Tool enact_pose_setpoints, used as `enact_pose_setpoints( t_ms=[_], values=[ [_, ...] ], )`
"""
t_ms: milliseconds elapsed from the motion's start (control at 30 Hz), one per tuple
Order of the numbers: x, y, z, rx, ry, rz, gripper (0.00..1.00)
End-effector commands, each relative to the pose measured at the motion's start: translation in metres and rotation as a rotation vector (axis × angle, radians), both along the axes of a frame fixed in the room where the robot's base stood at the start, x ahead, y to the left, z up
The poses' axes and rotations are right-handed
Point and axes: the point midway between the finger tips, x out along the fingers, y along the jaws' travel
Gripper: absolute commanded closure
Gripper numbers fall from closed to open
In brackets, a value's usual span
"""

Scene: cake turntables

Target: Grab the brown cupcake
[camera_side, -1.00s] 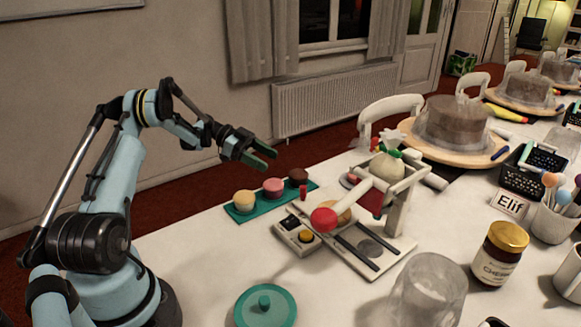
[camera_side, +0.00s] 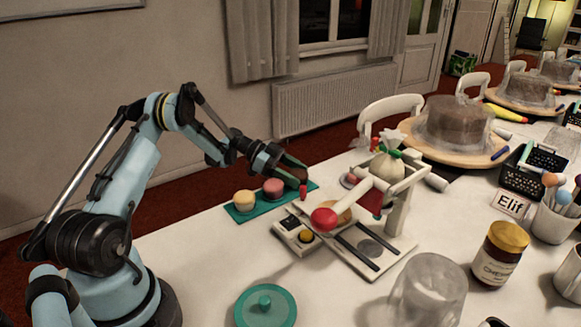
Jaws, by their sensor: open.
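The brown cupcake (camera_side: 297,173) stands at the right end of a teal tray (camera_side: 243,216), next to a pink cupcake (camera_side: 273,188) and a yellow cupcake (camera_side: 244,201). My gripper (camera_side: 289,170) is open at the brown cupcake, with its green-tipped fingers over and around it. The fingers hide much of the cupcake, and I cannot tell whether they touch it.
A white stand with a red-knobbed lever (camera_side: 325,219) and a piping bag (camera_side: 387,166) stands right of the tray. A small box with buttons (camera_side: 296,235) is in front. A teal lid (camera_side: 265,306) lies nearer the front. Open table lies left of the box.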

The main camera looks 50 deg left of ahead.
Motion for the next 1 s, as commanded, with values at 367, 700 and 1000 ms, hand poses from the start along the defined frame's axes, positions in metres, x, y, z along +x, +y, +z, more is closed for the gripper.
enact_pose_setpoints(
  t_ms=[367, 700, 1000],
  values=[
    [0.000, 0.001, 0.000, 0.000, 0.000, 0.000, 0.72],
    [0.000, 0.001, 0.006, 0.000, 0.000, 0.000, 0.72],
    [-0.001, -0.004, 0.046, 0.000, 0.001, -0.002, 0.72]
  ],
)
